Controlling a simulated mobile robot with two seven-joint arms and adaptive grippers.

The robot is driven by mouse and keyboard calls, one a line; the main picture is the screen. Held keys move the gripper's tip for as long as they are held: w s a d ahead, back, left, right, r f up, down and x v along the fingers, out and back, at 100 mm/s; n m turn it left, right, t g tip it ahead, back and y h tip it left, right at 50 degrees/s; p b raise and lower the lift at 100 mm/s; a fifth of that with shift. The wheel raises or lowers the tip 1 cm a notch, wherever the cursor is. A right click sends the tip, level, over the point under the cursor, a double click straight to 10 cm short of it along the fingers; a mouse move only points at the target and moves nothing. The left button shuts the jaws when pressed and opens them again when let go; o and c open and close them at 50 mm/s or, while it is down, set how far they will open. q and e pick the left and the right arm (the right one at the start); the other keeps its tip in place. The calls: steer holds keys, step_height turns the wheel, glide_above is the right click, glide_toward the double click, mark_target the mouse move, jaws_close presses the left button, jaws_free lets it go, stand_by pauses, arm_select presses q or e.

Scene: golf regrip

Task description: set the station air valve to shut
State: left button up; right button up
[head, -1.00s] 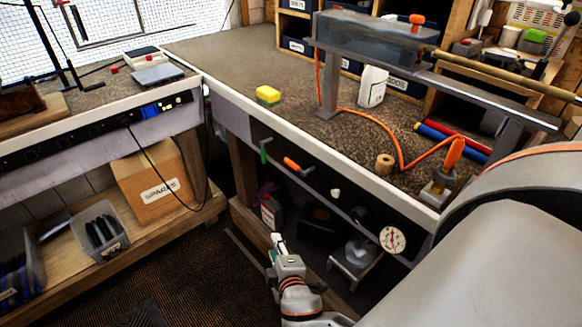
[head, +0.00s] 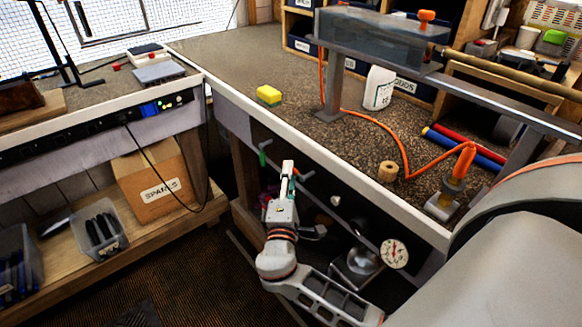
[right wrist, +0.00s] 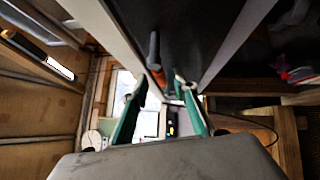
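No label tells which one is the station air valve. My right gripper (head: 288,168) is in front of the orange lever and partly hides it. In the right wrist view my right gripper (right wrist: 160,97) is open, its green-padded fingers apart with nothing between them. The orange lever (right wrist: 157,75) shows beyond the fingertips, apart from them. My left gripper is not in view.
A yellow sponge (head: 268,95) lies on the bench. A cardboard box (head: 155,180) stands on the left shelf.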

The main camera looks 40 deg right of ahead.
steer(key=shift+x, duration=1.1)
steer(key=shift+w+d, duration=0.3)
steer(key=c, duration=0.7)
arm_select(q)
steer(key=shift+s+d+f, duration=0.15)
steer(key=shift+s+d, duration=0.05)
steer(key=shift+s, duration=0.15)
arm_select(e)
jaws_close()
